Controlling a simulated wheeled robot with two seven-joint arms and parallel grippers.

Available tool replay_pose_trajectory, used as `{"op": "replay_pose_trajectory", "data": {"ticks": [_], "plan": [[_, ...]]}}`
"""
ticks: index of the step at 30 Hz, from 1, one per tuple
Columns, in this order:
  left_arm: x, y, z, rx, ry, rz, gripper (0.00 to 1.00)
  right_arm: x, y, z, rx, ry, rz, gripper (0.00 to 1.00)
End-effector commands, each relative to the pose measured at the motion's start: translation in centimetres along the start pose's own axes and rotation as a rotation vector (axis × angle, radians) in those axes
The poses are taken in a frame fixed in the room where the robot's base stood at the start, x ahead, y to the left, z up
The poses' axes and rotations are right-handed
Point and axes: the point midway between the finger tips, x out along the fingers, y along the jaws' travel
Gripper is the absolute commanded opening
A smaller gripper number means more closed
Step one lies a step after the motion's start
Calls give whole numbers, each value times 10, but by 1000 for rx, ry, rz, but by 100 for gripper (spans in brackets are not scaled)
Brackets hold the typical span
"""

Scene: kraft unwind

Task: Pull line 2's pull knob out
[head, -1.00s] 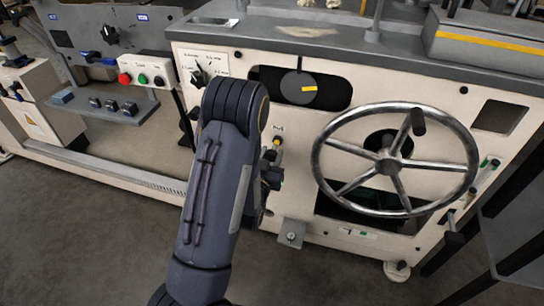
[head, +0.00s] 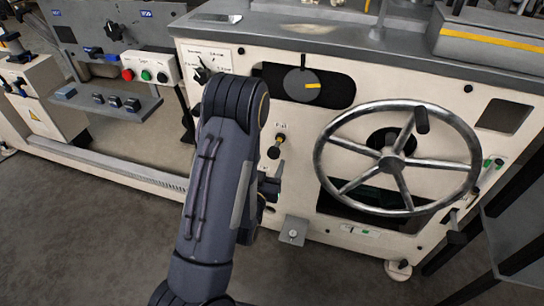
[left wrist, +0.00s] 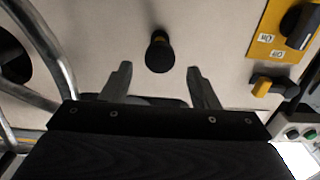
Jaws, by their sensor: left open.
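The pull knob (head: 274,152) is a black knob with a yellow collar on the cream machine front, under a small label. I cannot read a line number by it. In the left wrist view the knob (left wrist: 160,54) stands centred just beyond the fingertips, with no finger touching it. My left gripper (left wrist: 159,70) is open and empty, its two fingers spread either side of the knob's line. In the head view my left gripper (head: 270,190) shows partly, just below the knob, and my forearm hides the rest. My right gripper is not in view.
A large spoked handwheel (head: 391,163) stands out to the right of the knob. A selector switch (head: 202,73) is at upper left. In the wrist view a yellow plate with a black switch (left wrist: 295,25) and a yellow-black handle (left wrist: 272,84) lie to the right.

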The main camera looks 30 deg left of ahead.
Motion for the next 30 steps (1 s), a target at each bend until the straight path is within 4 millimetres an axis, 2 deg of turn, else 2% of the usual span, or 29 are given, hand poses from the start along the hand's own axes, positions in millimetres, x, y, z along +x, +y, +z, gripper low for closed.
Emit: {"op": "replay_pose_trajectory", "data": {"ticks": [3,9,25,30], "plan": [[-18,0,2,0,-4,1,55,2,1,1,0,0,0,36],[-31,0,0,0,0,1,55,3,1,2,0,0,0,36],[-30,0,-1,-4,-4,-1,55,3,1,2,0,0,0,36],[-21,-4,-5,-68,-93,-25,55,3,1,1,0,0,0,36]]}}
